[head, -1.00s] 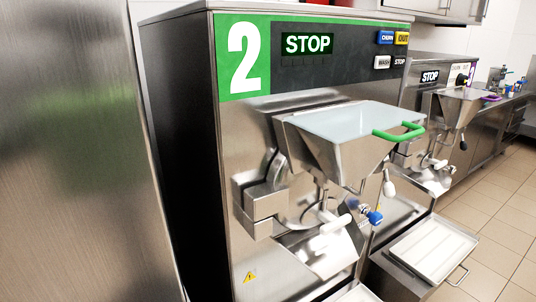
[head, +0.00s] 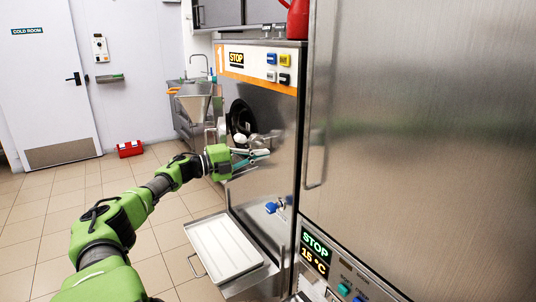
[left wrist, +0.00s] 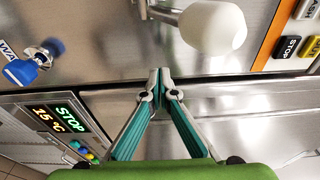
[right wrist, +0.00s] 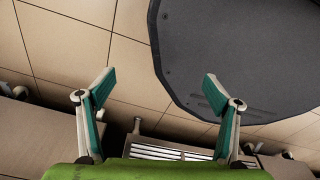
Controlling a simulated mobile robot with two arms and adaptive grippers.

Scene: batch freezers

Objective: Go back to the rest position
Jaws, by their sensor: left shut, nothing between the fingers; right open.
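My left arm reaches in from the left in the head view. Its gripper (head: 254,158) is in front of batch freezer 1 (head: 272,195), near a white knob. In the left wrist view the left gripper (left wrist: 160,75) is shut with nothing between its fingertips. A white rounded handle (left wrist: 213,27) is just beyond it, apart from the fingers. My right gripper shows only in the right wrist view (right wrist: 157,85). It is open and empty above the tiled floor, with a dark rounded plate at the upper right.
A white tray (head: 222,248) sits on a low shelf at the front of freezer 1. A steel cabinet (head: 425,130) fills the right side. A red toolbox-like box (head: 130,149) lies on the floor near the cold room door (head: 45,80). The tiled floor at left is clear.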

